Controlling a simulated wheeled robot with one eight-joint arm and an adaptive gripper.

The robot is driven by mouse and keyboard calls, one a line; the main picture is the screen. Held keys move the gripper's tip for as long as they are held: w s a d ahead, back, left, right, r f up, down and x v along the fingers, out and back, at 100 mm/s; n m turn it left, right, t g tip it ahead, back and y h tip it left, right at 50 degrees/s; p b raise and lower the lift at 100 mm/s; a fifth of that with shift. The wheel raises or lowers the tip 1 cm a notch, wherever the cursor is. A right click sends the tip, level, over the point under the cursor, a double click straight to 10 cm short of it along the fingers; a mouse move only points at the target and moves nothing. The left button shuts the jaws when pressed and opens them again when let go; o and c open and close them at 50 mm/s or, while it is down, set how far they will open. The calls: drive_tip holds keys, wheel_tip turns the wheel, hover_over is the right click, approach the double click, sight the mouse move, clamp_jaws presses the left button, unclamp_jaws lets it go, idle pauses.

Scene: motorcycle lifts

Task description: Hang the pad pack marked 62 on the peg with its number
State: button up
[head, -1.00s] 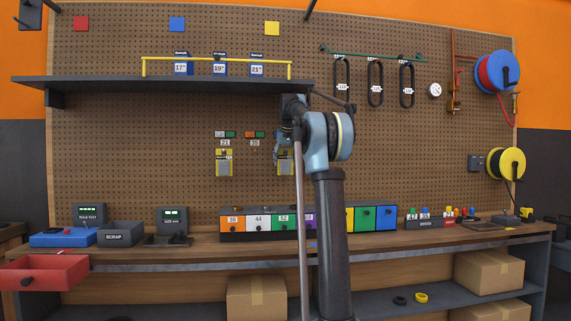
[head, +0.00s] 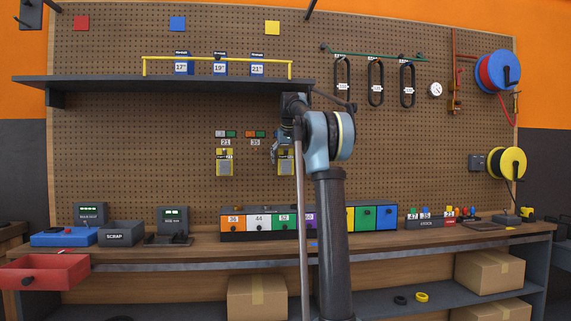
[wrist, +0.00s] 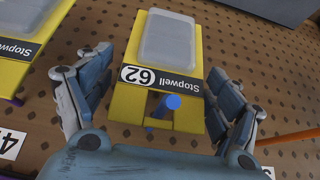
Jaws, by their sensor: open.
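The pad pack marked 62 (wrist: 150,95) is yellow with a grey pad and a black "Stopwell" band. In the wrist view it lies between the two spread fingers of my gripper (wrist: 155,82), with a gap visible on either side. A blue peg end (wrist: 172,102) shows at the opening in the pack's near end. In the head view, my gripper (head: 284,153) is at the pegboard in front of a yellow pack (head: 286,168), which is partly hidden by my arm. The number tag at this pack's peg is hidden.
Another yellow pack (head: 224,163) hangs to the left under a tag reading 21 (head: 225,142); its edge shows in the wrist view (wrist: 25,45). A tag reading 35 (head: 255,142) is between them. A dark shelf (head: 170,87) juts out above. Coloured drawers (head: 259,223) stand below.

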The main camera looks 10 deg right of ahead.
drive_tip(key=v, duration=0.5)
drive_tip(key=shift+s+f, duration=0.15)
drive_tip(key=shift+s, duration=0.1)
drive_tip(key=s, duration=1.1)
drive_tip(key=s+f+g, duration=0.2)
drive_tip(key=s+f, duration=2)
drive_tip(key=f, duration=0.3)
drive_tip(key=s+f+g, duration=0.1)
drive_tip(key=s+f, duration=2.1)
drive_tip(key=f, duration=0.3)
drive_tip(key=shift+s+d+f+g, duration=0.25)
drive_tip(key=shift+s+f+g, duration=0.15)
drive_tip(key=shift+w+f, duration=0.2)
drive_tip(key=shift+w, duration=0.3)
